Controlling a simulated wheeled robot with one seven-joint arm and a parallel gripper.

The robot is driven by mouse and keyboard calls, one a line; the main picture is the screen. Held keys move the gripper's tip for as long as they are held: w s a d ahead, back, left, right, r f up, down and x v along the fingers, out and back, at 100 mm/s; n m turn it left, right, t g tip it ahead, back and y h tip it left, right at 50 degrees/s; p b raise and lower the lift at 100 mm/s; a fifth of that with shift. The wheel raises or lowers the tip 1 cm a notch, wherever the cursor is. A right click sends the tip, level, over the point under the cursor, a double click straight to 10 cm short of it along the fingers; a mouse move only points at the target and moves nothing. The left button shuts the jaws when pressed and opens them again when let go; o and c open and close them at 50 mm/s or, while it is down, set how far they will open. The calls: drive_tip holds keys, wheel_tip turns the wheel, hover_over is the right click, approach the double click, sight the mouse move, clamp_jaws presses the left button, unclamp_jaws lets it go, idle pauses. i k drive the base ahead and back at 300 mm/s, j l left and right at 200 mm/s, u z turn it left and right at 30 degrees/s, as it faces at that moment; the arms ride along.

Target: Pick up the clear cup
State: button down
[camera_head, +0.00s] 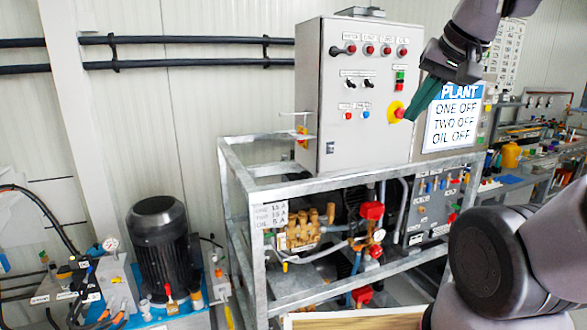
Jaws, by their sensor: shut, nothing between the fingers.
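My gripper (411,115) shows at the upper right, with teal fingers pointing down and to the left. The fingers are together and hold nothing. They are in front of the grey control cabinet's right edge and the plant sign in the picture, beside a red knob on yellow. I cannot make out a clear cup anywhere in this view.
A grey control cabinet (370,150) stands on a metal frame (240,185) with pumps and pipes inside. A light wooden edge (350,321) shows at the bottom. A black motor (160,245) stands at left. A cluttered bench (545,165) is at right.

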sight(526, 170)
drive_tip(key=z, duration=1.45)
drive_tip(key=i+l+u, duration=0.15)
drive_tip(key=i+l, duration=0.3)
drive_tip(key=i+l+u, duration=0.15)
drive_tip(key=i+l, duration=0.35)
drive_tip(key=i+l+u, duration=0.1)
drive_tip(key=i+l, duration=0.45)
drive_tip(key=i+l+u, duration=0.15)
drive_tip(key=i+l, duration=0.3)
drive_tip(key=l, duration=0.2)
drive_tip(key=i+l+u, duration=0.1)
drive_tip(key=i+l, duration=0.3)
drive_tip(key=i+l+u, duration=0.15)
drive_tip(key=i+l, duration=0.25)
drive_tip(key=l, duration=0.2)
drive_tip(key=i+l+u, duration=0.1)
drive_tip(key=i+l, duration=0.3)
drive_tip(key=l, duration=0.15)
drive_tip(key=i+j, duration=0.1)
drive_tip(key=i, duration=0.15)
